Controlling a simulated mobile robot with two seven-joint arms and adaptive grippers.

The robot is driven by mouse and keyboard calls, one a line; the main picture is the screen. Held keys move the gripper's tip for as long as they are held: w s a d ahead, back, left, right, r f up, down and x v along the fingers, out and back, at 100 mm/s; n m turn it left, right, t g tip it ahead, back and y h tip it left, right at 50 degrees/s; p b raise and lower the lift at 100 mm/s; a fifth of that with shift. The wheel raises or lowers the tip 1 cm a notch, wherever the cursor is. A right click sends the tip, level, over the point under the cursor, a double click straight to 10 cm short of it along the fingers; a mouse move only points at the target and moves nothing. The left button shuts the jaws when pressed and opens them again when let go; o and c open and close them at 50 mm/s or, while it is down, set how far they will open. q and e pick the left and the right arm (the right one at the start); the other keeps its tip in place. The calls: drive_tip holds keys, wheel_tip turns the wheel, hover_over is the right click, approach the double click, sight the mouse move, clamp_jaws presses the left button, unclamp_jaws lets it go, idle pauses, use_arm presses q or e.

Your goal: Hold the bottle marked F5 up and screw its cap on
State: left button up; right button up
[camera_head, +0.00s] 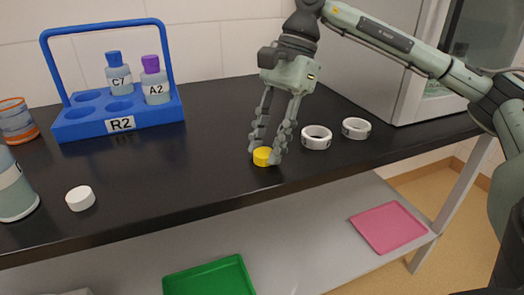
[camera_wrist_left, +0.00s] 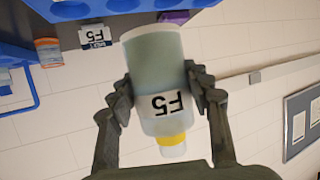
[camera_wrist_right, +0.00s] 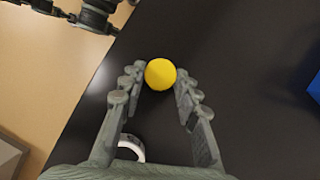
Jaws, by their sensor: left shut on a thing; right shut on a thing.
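The bottle marked F5 (camera_wrist_left: 160,85) fills the middle of the left wrist view, appearing upside down there. It has a white label, a yellow ring at its neck and a pale neck end. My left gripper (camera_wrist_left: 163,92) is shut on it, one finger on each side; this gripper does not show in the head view. A yellow cap (camera_head: 262,157) is at the black table surface near the front edge. My right gripper (camera_head: 267,152) points down, shut on this cap. The cap also shows between the fingertips in the right wrist view (camera_wrist_right: 160,74).
A blue rack (camera_head: 75,131) marked R2 holds bottles C7 (camera_head: 118,79) and A2 (camera_head: 155,87). A white cap (camera_head: 80,198), an orange-banded jar (camera_head: 17,121) and a cut-off bottle (camera_head: 14,195) are at left. White rings (camera_head: 316,138) (camera_head: 356,128) lie right of my right gripper.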

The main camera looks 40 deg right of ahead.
sight(267, 153)
drive_tip(key=shift+r, duration=0.5)
drive_tip(key=r, duration=0.3)
drive_tip(key=shift+s+a+r, duration=0.35)
drive_tip(key=shift+s+a, duration=0.05)
drive_tip(key=s+a+r, duration=0.6)
drive_tip(key=s+a, duration=0.1)
drive_tip(key=shift+s+r, duration=0.15)
drive_tip(key=shift+s, duration=0.2)
drive_tip(key=shift+a, duration=0.1)
use_arm(q)
drive_tip(key=o, duration=0.7)
drive_tip(key=shift+c, duration=0.2)
clamp_jaws()
use_arm(e)
drive_tip(key=shift+w, duration=0.1)
